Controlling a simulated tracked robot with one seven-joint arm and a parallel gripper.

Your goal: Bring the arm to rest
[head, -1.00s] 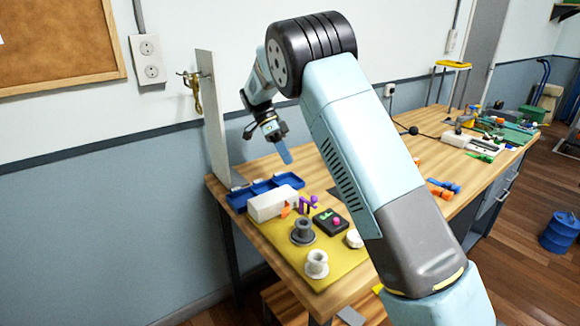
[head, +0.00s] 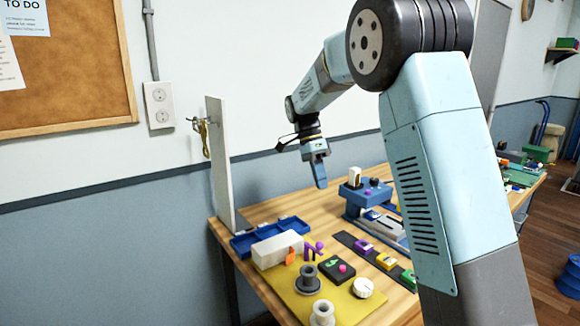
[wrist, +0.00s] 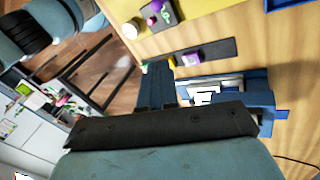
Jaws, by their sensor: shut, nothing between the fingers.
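My gripper (head: 319,172) hangs from my raised light-blue arm above the wooden workbench (head: 284,209), fingers pointing down. Its fingers are together with nothing between them. In the wrist view my gripper (wrist: 157,82) points over the bench, with the blue fixture (wrist: 262,98) to its right. In the head view the blue fixture (head: 360,200) stands on the bench to the right of the gripper and below it. My gripper is in the air, apart from everything on the bench.
A white upright panel (head: 228,170) with a strap (head: 203,137) on a hook stands at the bench's left end. A blue tray (head: 244,243), a yellow mat (head: 340,300) with spools and a dark strip with coloured blocks (head: 385,261) lie on the bench. My arm hides part of the bench.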

